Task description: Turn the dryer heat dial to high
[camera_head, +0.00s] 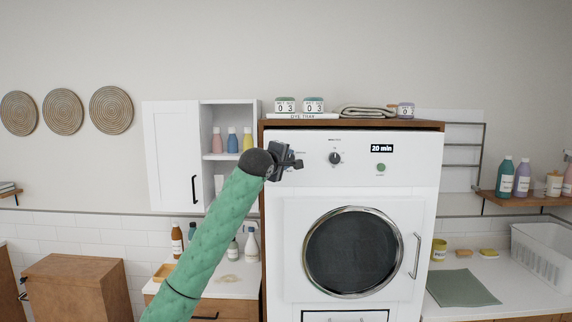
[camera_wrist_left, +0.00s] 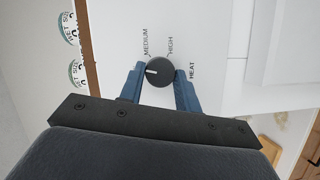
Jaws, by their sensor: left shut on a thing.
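The dryer (camera_head: 300,235) is a white front-loader. My left gripper (camera_head: 297,162) is at the upper left of its front panel and hides most of the heat dial in the head view. In the left wrist view, the dark round heat dial (camera_wrist_left: 159,72) sits between the blue fingers of my left gripper (camera_wrist_left: 160,85), which is shut on it. Its white mark points left in that view, away from the HIGH label (camera_wrist_left: 170,45) and below the MEDIUM label (camera_wrist_left: 145,40). The word HEAT (camera_wrist_left: 192,71) is to the dial's right. My right gripper is not in view.
Another dark dial (camera_head: 335,158), a green button (camera_head: 381,167) and a display reading 20 min (camera_head: 382,149) are right of my gripper. An open shelf with bottles (camera_head: 232,140) is on the left.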

